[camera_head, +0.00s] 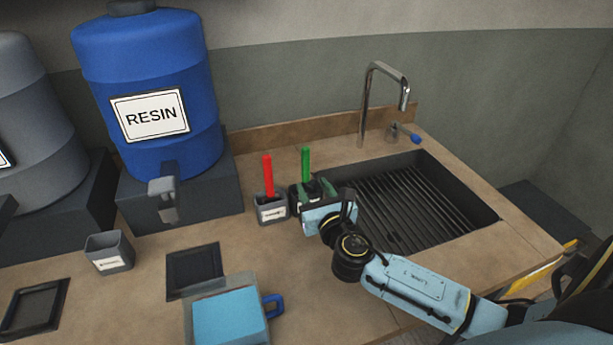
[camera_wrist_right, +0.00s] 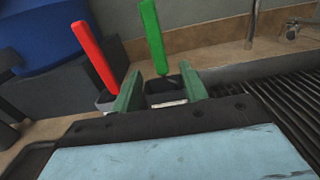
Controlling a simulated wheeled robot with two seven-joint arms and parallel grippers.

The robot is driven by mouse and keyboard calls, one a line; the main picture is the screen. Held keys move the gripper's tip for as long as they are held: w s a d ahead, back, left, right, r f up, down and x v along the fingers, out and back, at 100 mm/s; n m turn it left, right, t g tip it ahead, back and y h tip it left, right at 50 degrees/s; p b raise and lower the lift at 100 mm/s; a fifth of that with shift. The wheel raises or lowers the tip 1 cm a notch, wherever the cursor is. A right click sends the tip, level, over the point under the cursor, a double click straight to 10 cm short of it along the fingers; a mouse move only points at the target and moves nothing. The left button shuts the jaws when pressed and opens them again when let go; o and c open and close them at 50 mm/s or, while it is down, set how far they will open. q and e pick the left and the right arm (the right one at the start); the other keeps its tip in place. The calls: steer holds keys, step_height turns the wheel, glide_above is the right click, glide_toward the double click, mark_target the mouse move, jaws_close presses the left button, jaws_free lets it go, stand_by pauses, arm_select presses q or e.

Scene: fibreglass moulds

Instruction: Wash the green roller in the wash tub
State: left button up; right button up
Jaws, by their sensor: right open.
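The green roller (camera_head: 306,163) stands upright in a small dark cup on the worktop, beside a red one; only its handle shows. It also shows in the right wrist view (camera_wrist_right: 153,38). My right gripper (camera_head: 315,192) is at the green roller's cup, with its green fingers apart. In the right wrist view, the fingers (camera_wrist_right: 162,88) stand in front of the cup and on either side of it; the handle rises above them. A dark sunken tub (camera_head: 440,196) with a ribbed surface lies to the right, partly behind my right arm. My left gripper is not in view.
A red-handled tool (camera_head: 268,178) stands in a grey cup close on the left. A tap (camera_head: 376,95) rises behind the tub. A blue RESIN drum (camera_head: 150,80), an empty grey cup (camera_head: 110,252) and a light-blue block-like thing (camera_head: 230,318) with a blue handle are further left.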

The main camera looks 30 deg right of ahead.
mark_target(307, 176)
steer(key=x, duration=0.4)
steer(key=shift+w, duration=0.25)
steer(key=shift+x, duration=0.85)
steer(key=shift+s, duration=0.1)
jaws_close()
step_height(307, 176, up, 11)
steer(key=p, duration=1.1)
steer(key=shift+r, duration=0.1)
